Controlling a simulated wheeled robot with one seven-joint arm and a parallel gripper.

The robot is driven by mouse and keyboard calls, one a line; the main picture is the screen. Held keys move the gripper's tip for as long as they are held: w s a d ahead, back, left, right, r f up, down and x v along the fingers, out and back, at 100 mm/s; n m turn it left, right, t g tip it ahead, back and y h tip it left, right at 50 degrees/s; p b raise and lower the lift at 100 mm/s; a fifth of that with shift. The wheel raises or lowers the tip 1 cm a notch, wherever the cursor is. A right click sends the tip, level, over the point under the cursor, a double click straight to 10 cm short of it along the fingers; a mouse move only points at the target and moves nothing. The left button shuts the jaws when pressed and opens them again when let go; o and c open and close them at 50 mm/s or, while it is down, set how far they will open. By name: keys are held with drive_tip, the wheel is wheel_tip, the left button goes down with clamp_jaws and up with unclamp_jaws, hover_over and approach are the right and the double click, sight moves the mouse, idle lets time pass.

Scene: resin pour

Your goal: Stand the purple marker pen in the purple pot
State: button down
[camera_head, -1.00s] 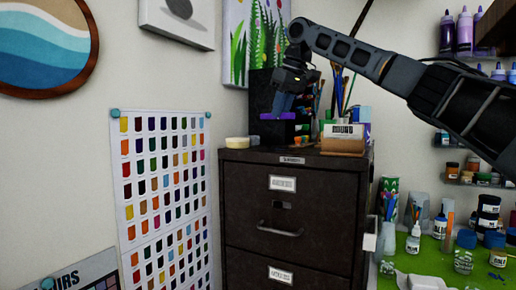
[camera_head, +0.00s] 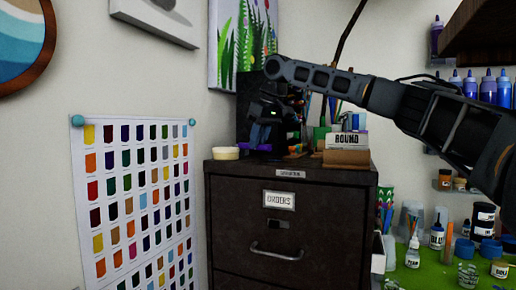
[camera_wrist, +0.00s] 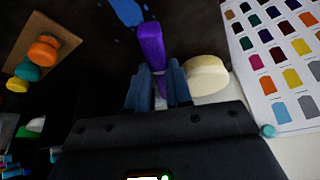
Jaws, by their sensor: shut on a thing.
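The purple marker pen (camera_wrist: 151,42) is held between the two fingers of my gripper (camera_wrist: 159,88) in the wrist view, sticking out past the fingertips. In the head view my gripper (camera_head: 262,136) is low over the left part of the cabinet top, with a small bit of the purple pen (camera_head: 264,147) showing at its tips. I cannot tell whether the pen touches the surface. I cannot make out the purple pot for certain in either view.
A dark cabinet (camera_head: 235,215) stands below my gripper. On it are a cream round tub (camera_head: 226,153), a dark box behind the gripper (camera_head: 247,95) and a cardboard holder with a label (camera_head: 347,157). Brushes stand close to the right. A green workbench (camera_head: 432,278) holds bottles.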

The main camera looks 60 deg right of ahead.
drive_tip(key=shift+f, duration=1.3)
drive_tip(key=c, duration=1)
unclamp_jaws()
drive_tip(key=shift+f, duration=0.1)
drive_tip(key=shift+c, duration=0.2)
drive_tip(key=v, duration=1.2)
drive_tip(key=shift+b, duration=0.45)
